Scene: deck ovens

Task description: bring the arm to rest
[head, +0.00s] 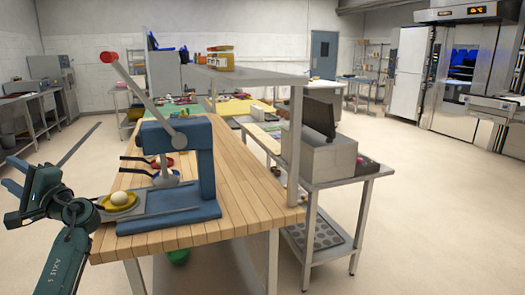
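My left arm (66,262) comes up from the bottom left corner, bent at the wrist. Its gripper (13,175) points left, away from the table, over the floor. Its two blue-grey fingers stand apart with nothing between them. My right gripper is not in view. Just right of my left wrist is a blue press (196,165) with a long red-knobbed lever (142,92), on a wooden-topped table (245,195). A yellow dish with a pale dough ball (119,198) sits at the press's left edge, close to the wrist; contact cannot be told.
A metal side table (335,178) with a grey box-shaped machine (318,155) stands to the right. Ovens (470,85) line the right wall. Counters (30,97) stand far left. Floor is clear at right and left.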

